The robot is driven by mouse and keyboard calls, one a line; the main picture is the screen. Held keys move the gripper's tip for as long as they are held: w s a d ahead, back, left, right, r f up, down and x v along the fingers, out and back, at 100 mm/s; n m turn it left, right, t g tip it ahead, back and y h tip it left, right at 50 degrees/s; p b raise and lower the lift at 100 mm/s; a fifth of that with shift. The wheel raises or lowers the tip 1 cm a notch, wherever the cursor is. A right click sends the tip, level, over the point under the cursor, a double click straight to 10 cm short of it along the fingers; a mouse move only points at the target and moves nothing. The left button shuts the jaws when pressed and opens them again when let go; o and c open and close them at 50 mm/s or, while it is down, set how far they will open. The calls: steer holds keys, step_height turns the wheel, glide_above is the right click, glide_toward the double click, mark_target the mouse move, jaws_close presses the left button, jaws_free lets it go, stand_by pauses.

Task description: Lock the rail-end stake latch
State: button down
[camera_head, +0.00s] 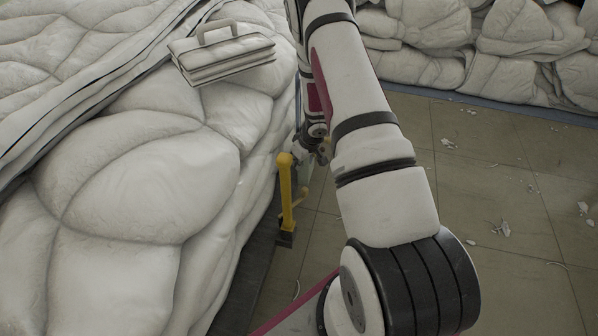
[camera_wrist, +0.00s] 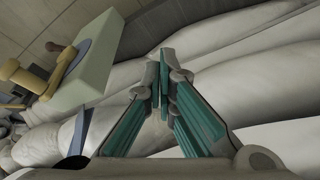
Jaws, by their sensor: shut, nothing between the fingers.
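In the wrist view, a pale green block (camera_wrist: 92,72) at upper left carries a blue-grey disc (camera_wrist: 100,43) and a tan-yellow lever (camera_wrist: 57,70) with a rounded end. My gripper (camera_wrist: 161,72) is shut and empty, its green fingertips together, to the right of the block and apart from it. In the head view my gripper (camera_head: 318,150) is small, just right of the post top, and partly hidden by my arm.
The duvet heap (camera_head: 140,180) fills the left side, with a folded white bundle with a handle (camera_head: 222,52) on top. More duvets (camera_head: 500,45) lie along the back right. The tiled floor (camera_head: 500,180) at right is open, with scattered white scraps.

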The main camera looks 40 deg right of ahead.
step_height(320, 180, down, 9)
steer(key=s+b, duration=0.1)
steer(key=b, duration=0.4)
steer(key=shift+r, duration=0.2)
steer(key=shift+d, duration=0.1)
steer(key=s+a+m+g+h+b, duration=0.1)
steer(key=s+a+m+h+b, duration=0.1)
steer(key=s+m, duration=0.9)
steer(key=shift+s+a+h+b, duration=0.25)
steer(key=shift+s+h+b, duration=0.55)
steer(key=shift+s, duration=0.75)
